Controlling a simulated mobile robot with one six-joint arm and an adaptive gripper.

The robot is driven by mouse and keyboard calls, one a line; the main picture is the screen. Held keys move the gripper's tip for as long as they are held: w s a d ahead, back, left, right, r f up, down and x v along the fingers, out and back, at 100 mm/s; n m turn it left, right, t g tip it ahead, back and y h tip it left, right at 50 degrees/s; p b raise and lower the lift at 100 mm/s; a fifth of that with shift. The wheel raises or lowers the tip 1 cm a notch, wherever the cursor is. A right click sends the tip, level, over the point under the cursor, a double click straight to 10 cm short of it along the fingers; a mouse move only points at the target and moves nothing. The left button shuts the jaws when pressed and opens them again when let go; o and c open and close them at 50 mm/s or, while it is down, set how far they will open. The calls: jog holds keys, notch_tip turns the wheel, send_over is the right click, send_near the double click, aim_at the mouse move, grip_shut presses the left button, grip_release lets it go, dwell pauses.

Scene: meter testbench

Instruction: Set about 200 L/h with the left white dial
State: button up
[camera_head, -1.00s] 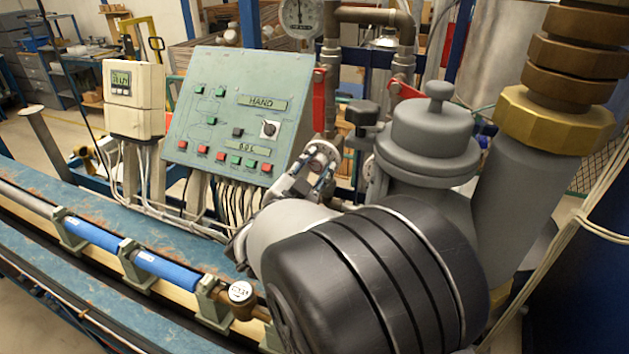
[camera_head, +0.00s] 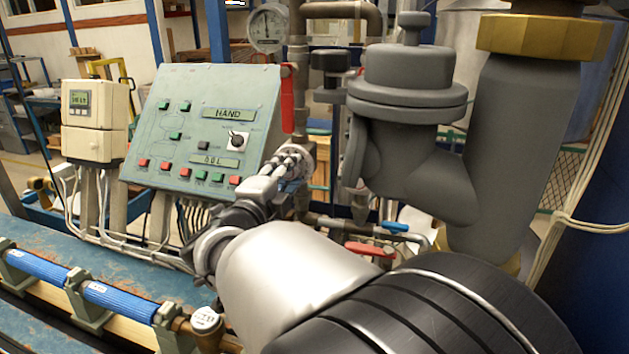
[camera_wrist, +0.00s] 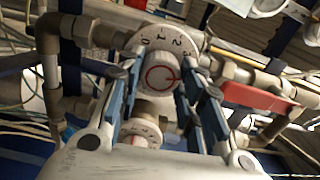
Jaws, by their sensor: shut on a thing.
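In the wrist view, a white dial (camera_wrist: 161,77) with a red ring mark sits on a round numbered scale plate. My gripper (camera_wrist: 156,84) has its two blue-padded fingers on either side of this dial and is shut on it. A second, smaller white dial (camera_wrist: 140,137) shows below it, between the fingers. I cannot tell for sure which is the left dial. In the head view my gripper (camera_head: 288,166) reaches the pipework right of the control panel, and the fingers largely hide the dials. A white meter box with a small display (camera_head: 80,98) stands at left; its digits are too small to read surely.
The sloped green control panel (camera_head: 190,125) stands close left of my gripper. A red lever (camera_wrist: 258,98) and pipes lie right of the dial in the wrist view. A round gauge (camera_head: 267,28) is behind. Blue pipes (camera_head: 118,300) run along the bench.

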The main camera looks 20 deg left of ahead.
jog(key=m, duration=0.4)
jog(key=shift+m, duration=0.3)
jog(key=m, duration=0.5)
jog(key=shift+m, duration=0.3)
jog(key=o, duration=1.1)
jog(key=shift+c, duration=0.2)
